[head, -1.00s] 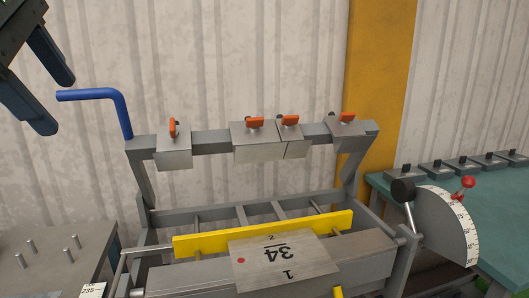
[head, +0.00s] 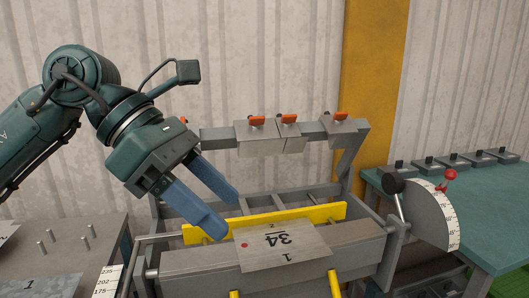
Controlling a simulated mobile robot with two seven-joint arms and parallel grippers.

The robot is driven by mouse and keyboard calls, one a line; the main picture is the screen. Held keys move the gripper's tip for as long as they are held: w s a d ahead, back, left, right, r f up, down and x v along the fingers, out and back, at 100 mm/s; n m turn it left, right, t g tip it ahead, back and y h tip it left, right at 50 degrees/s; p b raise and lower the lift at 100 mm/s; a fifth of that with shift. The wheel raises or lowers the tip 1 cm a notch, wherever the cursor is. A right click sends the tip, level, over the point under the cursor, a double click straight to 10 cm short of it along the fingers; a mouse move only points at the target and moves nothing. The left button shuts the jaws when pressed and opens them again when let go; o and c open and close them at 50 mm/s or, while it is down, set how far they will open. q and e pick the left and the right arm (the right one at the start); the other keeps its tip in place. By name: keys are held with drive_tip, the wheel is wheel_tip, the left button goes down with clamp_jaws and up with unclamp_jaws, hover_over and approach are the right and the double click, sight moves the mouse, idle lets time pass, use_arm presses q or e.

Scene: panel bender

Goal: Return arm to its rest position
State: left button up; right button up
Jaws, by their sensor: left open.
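My left gripper (head: 214,212) is open and empty. Its two blue fingers point down and right, in front of the left part of the panel bender (head: 215,138). The gripper hides the left end of the upper clamp beam and most of the leftmost clamp block. A metal sheet (head: 290,255) marked 34, with a red dot, lies on the bender's bed against the yellow bar (head: 325,213). My right gripper is not in view.
A grey table (head: 62,232) with upright pegs and a sheet stands at left. A green table (head: 485,215) with several small blocks (head: 455,158) is at right. A dial (head: 432,215) with a red knob and a black-knobbed lever are on the bender's right side. A corrugated wall stands behind.

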use_arm(q)
drive_tip(key=s+d+n+g+h, duration=0.2)
drive_tip(key=d+n+g+h, duration=0.1)
drive_tip(key=d+g+h, duration=0.3)
drive_tip(key=w+a+f+n+t+p, duration=0.25)
drive_tip(key=w+f+n+t, duration=0.35)
drive_tip(key=n+t, duration=0.8)
drive_tip(key=w+a+f+n+t+p, duration=0.1)
drive_tip(key=w+a+f+n+t, duration=0.25)
drive_tip(key=f+n+t, duration=1.1)
drive_tip(key=s+a+f+n+g+y, duration=0.25)
drive_tip(key=f+n+y, duration=0.2)
drive_tip(key=n, duration=0.25)
drive_tip(key=s+a+f+n+g+y, duration=0.1)
drive_tip(key=a+f+n+g+y, duration=0.25)
drive_tip(key=f+n, duration=0.35)
drive_tip(key=s+a+f+n+g+y, duration=0.2)
drive_tip(key=s+f+n+g, duration=0.3)
drive_tip(key=s+f, duration=0.6)
drive_tip(key=shift+s+a+f+y+p, duration=0.2)
drive_tip(key=shift+f+y+p, duration=0.2)
drive_tip(key=shift+y, duration=0.4)
